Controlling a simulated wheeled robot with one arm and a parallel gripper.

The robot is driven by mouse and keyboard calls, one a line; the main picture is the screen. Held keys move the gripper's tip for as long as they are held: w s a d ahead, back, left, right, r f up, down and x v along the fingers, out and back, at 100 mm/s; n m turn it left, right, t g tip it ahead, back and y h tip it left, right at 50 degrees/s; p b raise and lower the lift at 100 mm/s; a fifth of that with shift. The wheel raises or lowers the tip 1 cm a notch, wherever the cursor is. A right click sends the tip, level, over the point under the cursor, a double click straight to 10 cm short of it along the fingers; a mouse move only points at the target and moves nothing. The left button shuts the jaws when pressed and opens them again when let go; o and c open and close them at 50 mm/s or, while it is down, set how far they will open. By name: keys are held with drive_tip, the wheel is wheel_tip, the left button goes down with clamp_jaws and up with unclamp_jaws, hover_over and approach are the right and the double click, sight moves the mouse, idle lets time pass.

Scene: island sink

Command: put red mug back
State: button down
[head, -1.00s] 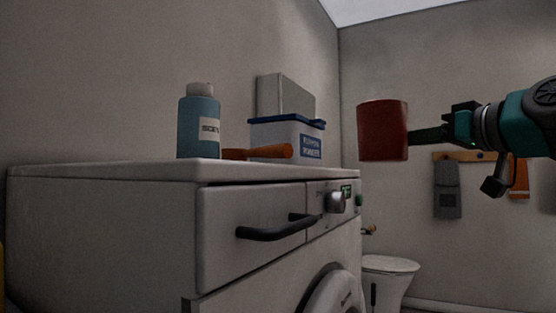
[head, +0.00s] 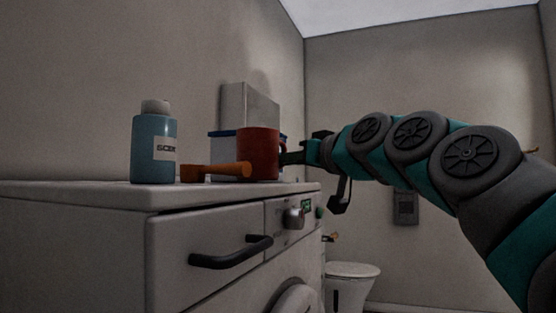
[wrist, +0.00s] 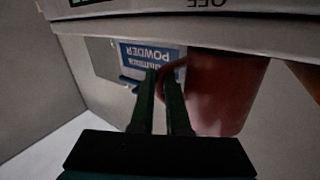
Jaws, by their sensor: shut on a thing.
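The red mug (head: 258,153) is upright at the right end of the washing machine top (head: 100,190). Its base looks level with that surface; I cannot tell whether it touches. My gripper (head: 290,158) reaches in from the right and is shut on the mug's handle. In the wrist view, which is upside down, the mug (wrist: 225,92) is right of my gripper's fingers (wrist: 162,85), with its handle between them.
The machine's drawer handle (head: 230,253) juts out in front. A toilet (head: 350,280) is beyond.

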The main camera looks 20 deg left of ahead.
drive_tip(key=shift+w+a, duration=0.1)
drive_tip(key=shift+a, duration=1.1)
drive_tip(key=shift+d+p, duration=0.1)
drive_tip(key=shift+p, duration=0.2)
drive_tip(key=shift+f, duration=0.25)
drive_tip(key=c, duration=0.9)
unclamp_jaws()
drive_tip(key=shift+r, duration=0.2)
